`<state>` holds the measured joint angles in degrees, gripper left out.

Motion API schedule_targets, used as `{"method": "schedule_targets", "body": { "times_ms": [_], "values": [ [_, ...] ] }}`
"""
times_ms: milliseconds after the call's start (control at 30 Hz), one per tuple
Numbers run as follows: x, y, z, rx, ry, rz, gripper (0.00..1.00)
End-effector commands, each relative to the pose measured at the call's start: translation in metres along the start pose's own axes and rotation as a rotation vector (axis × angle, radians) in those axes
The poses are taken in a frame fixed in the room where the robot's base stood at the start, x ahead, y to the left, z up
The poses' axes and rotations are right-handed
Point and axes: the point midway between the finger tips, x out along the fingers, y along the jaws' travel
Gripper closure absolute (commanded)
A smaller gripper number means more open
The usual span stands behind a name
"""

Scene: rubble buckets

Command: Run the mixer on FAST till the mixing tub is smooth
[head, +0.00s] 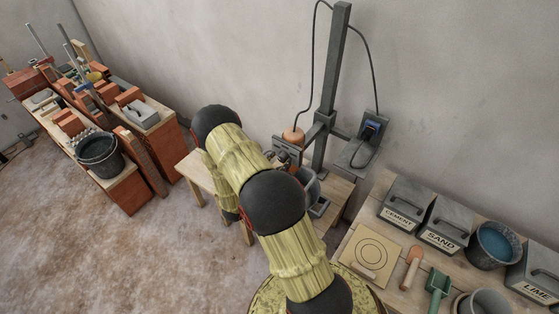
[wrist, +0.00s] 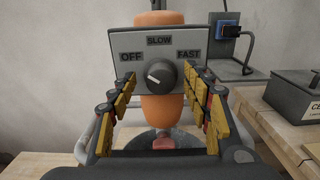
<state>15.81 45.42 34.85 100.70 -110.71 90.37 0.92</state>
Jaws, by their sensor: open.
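The mixer's control plate (wrist: 122,47) faces me in the wrist view, marked OFF, SLOW and FAST. Its dark round knob (wrist: 160,76) has a white mark pointing left, toward the OFF side. My gripper (wrist: 160,84) is open, with one yellow-padded finger on each side of the knob; contact with it cannot be made out. The mixer's orange body (wrist: 160,108) shows above and below the plate. In the head view the mixer (head: 293,135) hangs by a grey post, partly hidden by my arm. The mixing tub (head: 312,186) shows only in part; its contents are hidden.
A powered socket box (head: 371,128) is on the wall side, with a cable looping over the post (head: 335,70). The right bench holds cement (head: 404,203), sand (head: 443,223) and lime bins and a blue-filled bucket (head: 494,245). A black bucket (head: 99,154) stands left.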

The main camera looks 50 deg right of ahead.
Motion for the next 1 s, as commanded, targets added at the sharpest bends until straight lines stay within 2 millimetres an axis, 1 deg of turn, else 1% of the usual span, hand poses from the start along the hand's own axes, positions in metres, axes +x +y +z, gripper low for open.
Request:
{"method": "schedule_targets", "body": {
  "times_ms": [33, 133, 400, 1000],
  "values": [
    [0.0045, -0.0007, 0.0, 0.0, 0.0, -0.002, 0.51],
    [0.0085, -0.0004, -0.0001, 0.0, 0.0, 0.0, 0.51],
    [0.0093, -0.0003, -0.0002, 0.0, 0.0, 0.0, 0.52],
    [0.0091, -0.0003, -0.0002, 0.0, 0.0, 0.0, 0.86]
  ]
}}
